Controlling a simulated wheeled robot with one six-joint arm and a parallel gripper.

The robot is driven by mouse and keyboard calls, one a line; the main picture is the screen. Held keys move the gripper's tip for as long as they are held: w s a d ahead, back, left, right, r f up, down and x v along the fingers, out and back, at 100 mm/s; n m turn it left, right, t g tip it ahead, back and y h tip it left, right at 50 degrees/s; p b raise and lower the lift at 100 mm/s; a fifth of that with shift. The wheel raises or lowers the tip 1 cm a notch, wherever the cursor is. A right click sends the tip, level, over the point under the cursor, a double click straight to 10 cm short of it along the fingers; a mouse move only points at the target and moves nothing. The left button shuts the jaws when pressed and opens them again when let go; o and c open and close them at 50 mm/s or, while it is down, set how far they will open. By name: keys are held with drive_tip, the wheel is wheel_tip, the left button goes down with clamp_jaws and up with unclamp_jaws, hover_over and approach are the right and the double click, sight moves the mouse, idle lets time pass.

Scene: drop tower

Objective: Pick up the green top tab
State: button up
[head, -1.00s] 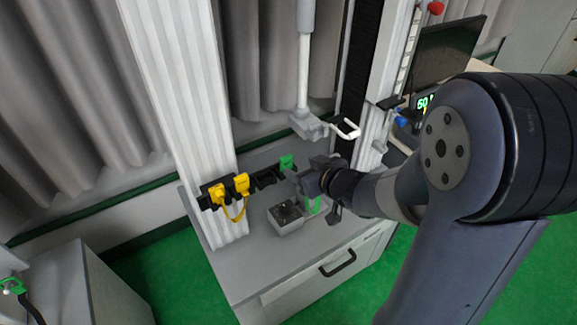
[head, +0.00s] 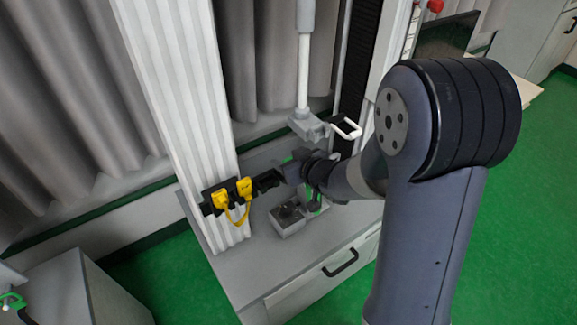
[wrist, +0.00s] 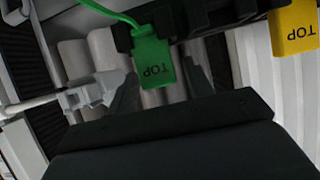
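The green top tab (wrist: 153,62), marked TOP, hangs from the black holder rail (wrist: 222,14) in the wrist view, with a green cord running up to the left. My gripper (wrist: 160,88) is open. Its dark fingers show left and right of the tab's lower part, with gaps on both sides; I cannot tell how far the tab reaches between them. In the head view, my gripper (head: 290,170) is at the right end of the rail and hides most of the green tab.
A yellow tab (wrist: 295,27), also marked TOP, hangs to the right on the same rail. Yellow tabs with a strap (head: 233,190) show in the head view. A grey box (head: 287,219) stands below my gripper. A vertical rod with a white hook (head: 346,128) is close by.

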drive_tip(key=c, duration=0.8)
drive_tip(key=shift+c, duration=0.2)
